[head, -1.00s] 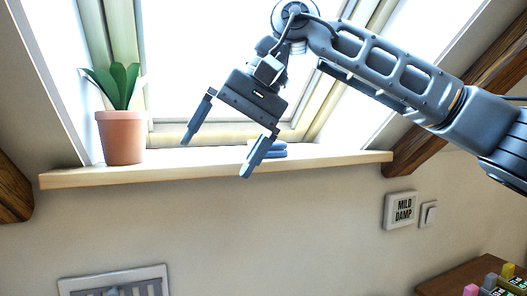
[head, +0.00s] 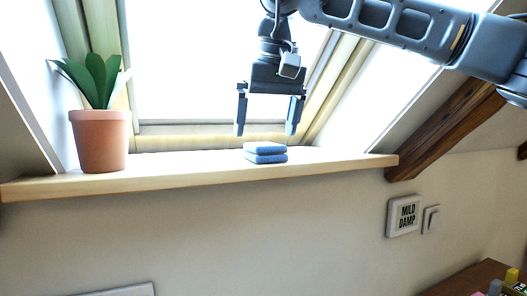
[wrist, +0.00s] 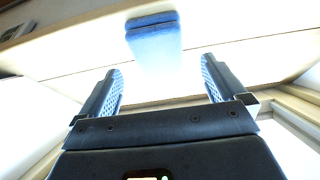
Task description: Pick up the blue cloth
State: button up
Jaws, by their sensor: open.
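The blue cloth (head: 265,153) lies folded in a small stack on the wooden window sill (head: 190,174), right of its middle. My gripper (head: 267,132) points down above the sill, with its two fingers spread and nothing between them. In the head view its fingertips are just above the cloth's height in the picture, one to each side of it. In the wrist view the cloth (wrist: 153,32) shows beyond the fingertips, roughly centred between the fingers (wrist: 160,72), and apart from them.
A potted plant (head: 100,140) stands at the left of the sill. The bright window (head: 200,65) is behind my gripper. A wooden beam (head: 445,130) rises at the right. A sign reading MILD DAMP (head: 404,215) and a switch (head: 431,219) are on the wall below.

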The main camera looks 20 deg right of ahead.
aim_at(264, 144)
jog(key=shift+p+x, duration=0.35)
jog(key=shift+x, duration=1.85)
jog(key=c, duration=1.1)
jog(key=shift+r, duration=0.1)
jog(key=shift+s+r+b, duration=0.15)
jog(key=shift+r+b, duration=0.05)
jog(key=shift+b, duration=0.1)
notch_tip(264, 144, up, 7)
jog(key=shift+f+b, duration=0.2)
jog(key=shift+b, duration=0.1)
jog(key=s+b, duration=0.4)
jog(key=s, duration=1.5)
jog(key=shift+s+f, duration=0.15)
jog(key=shift+s, duration=0.2)
